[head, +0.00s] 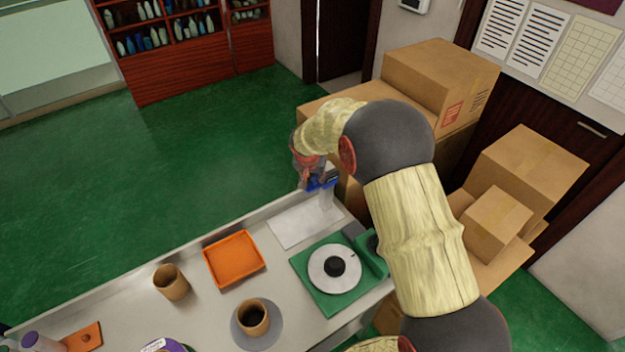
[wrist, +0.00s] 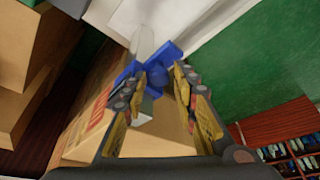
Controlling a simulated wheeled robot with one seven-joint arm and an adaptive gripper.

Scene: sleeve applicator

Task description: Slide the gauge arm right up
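The gauge is a pale upright post (head: 326,204) at the far end of the counter, with a blue arm (head: 322,182) near its top. In the wrist view the blue arm (wrist: 158,76) shows between and just beyond my fingertips, with part of it behind the left finger. My gripper (head: 308,177) is at the blue arm; in the wrist view (wrist: 160,78) its fingers stand apart on either side of the blue part, with a gap visible. Contact is hard to tell. My gripper and forearm hide part of the gauge in the head view.
On the counter are a white plate (head: 297,226), an orange tray (head: 234,260), a green device with a round dial (head: 330,280), a brown cup (head: 171,283) and a cup on a saucer (head: 267,335). Cardboard boxes (head: 440,75) stand behind my arm. Green floor lies open at left.

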